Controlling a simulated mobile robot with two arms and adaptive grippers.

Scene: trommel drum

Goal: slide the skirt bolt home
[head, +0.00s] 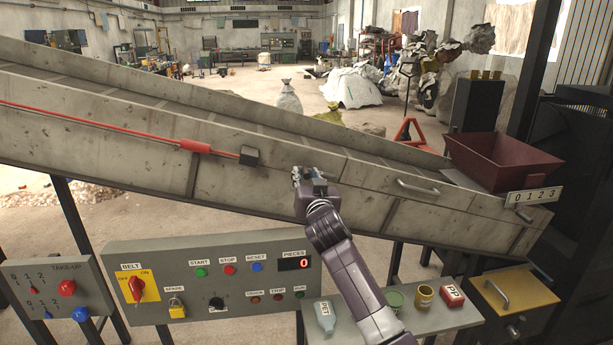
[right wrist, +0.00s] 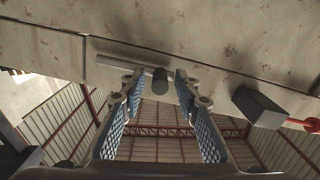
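The skirt bolt shows in the right wrist view as a pale bar with a dark round knob (right wrist: 160,81) on the conveyor's side wall. In the head view my right gripper (head: 308,173) is up against that wall and hides the bolt. In the right wrist view my right gripper (right wrist: 158,88) is open, with one finger on each side of the knob. A gap shows between the knob and each finger. Whether the fingertips touch the wall I cannot tell. My left gripper is not in view.
A grey block (head: 249,156) at the end of a red pull cord (head: 110,122) sits left of my right gripper. A handle (head: 417,187) is on the wall to the right. Below are a control panel (head: 180,252) and a shelf (head: 440,318) with small containers.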

